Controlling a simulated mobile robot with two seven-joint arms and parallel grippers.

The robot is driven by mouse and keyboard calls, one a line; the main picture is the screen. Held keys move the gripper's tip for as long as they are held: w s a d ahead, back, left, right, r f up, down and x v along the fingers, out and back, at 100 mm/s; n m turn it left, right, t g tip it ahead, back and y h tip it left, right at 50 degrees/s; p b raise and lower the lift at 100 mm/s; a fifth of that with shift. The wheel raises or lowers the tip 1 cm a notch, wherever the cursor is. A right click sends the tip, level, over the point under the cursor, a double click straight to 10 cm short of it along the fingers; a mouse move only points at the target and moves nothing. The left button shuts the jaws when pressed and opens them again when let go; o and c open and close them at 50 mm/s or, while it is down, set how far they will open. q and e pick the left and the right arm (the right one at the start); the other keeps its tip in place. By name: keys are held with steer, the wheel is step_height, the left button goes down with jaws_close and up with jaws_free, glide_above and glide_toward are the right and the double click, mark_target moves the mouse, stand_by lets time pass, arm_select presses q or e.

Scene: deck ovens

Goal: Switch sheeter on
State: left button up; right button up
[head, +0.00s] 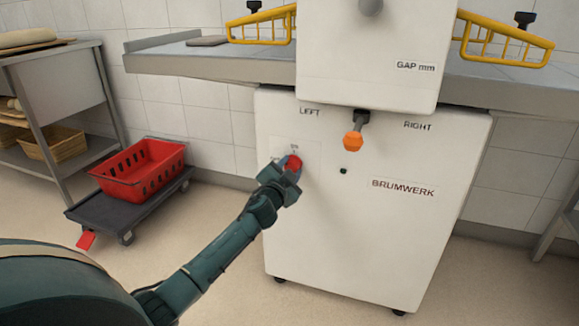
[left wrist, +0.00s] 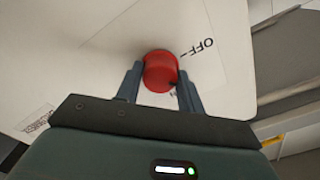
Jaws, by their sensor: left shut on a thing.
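The sheeter (head: 385,235) is a white cabinet marked BRUMWERK, with LEFT, RIGHT and GAP mm labels. A red knob (head: 293,163) sits on its front panel, below the LEFT label. My left gripper (head: 284,172) reaches in from the left and is shut on the knob. In the left wrist view the red knob (left wrist: 160,70) sits between the two fingers of my left gripper (left wrist: 160,84). The letters OFF show beside the knob, upside down there, and another label is partly hidden behind a finger. My right gripper is not in view.
An orange-tipped lever (head: 353,141) hangs under the upper housing, near a small dark indicator (head: 344,171). Yellow guards (head: 505,45) stand over the side tables. A red crate (head: 138,172) rests on a dark dolly (head: 130,212) at the left. The floor between is clear.

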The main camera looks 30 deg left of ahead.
arm_select(q)
steer(key=m+p, duration=0.1)
steer(key=m, duration=0.8)
steer(key=shift+p, duration=0.4)
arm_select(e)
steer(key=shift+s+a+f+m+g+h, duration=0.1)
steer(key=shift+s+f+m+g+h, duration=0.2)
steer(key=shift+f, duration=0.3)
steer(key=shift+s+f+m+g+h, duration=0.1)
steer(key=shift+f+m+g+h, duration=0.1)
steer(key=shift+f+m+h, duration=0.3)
arm_select(q)
steer(key=shift+m, duration=0.3)
steer(key=o, duration=1)
